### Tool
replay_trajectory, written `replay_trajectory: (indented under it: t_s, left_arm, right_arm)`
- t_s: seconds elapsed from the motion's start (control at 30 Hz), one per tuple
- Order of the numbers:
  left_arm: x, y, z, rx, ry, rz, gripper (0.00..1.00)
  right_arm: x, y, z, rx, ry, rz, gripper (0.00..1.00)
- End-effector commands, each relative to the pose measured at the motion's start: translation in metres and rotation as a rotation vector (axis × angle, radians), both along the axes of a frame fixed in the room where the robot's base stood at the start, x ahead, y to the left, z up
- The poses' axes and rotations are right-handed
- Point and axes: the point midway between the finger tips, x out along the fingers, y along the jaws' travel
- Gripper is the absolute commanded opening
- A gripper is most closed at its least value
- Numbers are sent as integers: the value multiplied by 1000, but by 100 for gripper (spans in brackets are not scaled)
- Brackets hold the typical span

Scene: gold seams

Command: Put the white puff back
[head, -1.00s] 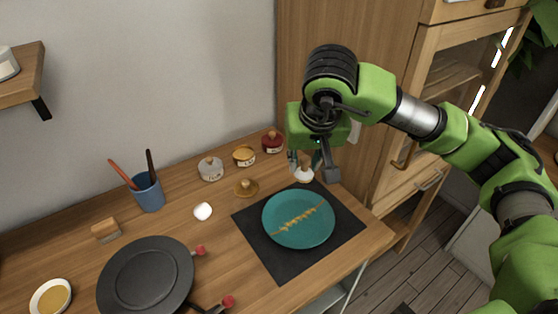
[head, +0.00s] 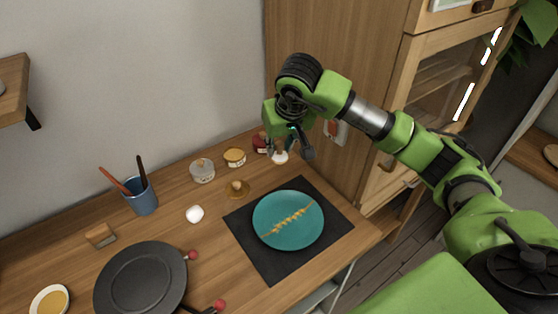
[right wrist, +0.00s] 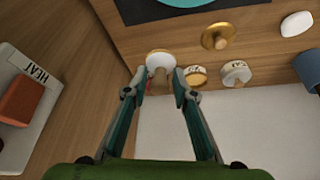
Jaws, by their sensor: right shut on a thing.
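The white puff (head: 280,158) has a round white pad and a short wooden handle. My right gripper (head: 285,143) is shut on that handle, with the pad facing down beside the red jar (head: 260,143). The right wrist view shows the puff (right wrist: 160,58) between the fingertips of the right gripper (right wrist: 160,78). I cannot tell whether the pad touches anything below. The red jar is mostly hidden behind the gripper in the right wrist view. A white-labelled jar (head: 202,171) and a yellow jar (head: 234,157) stand to the left. My left gripper is out of view.
A gold puff (head: 238,188) and a rounded white object (head: 194,214) lie in front of the jars. A teal plate (head: 288,220) sits on a black mat (head: 335,232). A blue cup (head: 142,198) and a black pan (head: 140,280) are left. The wooden cabinet (head: 350,60) stands close right.

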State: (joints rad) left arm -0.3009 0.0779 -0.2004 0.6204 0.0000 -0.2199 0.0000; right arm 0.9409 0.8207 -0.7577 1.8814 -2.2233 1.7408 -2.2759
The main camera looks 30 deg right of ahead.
Motion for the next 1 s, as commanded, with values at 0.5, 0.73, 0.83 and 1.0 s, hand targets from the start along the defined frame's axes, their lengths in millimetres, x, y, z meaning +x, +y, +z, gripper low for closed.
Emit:
replay_trajectory:
  t_s: [0.5, 0.73, 0.83, 1.0]
  left_arm:
    - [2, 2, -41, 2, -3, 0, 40]
    - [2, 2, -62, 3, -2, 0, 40]
    - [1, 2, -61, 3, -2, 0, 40]
    - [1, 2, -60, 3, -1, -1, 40]
  right_arm:
    - [45, -23, -61, 1, 1, -1, 8]
    - [47, -24, -94, 2, 2, 3, 8]
    - [48, -26, -93, 0, -1, 0, 8]
    - [48, -26, -92, -1, -1, 1, 8]
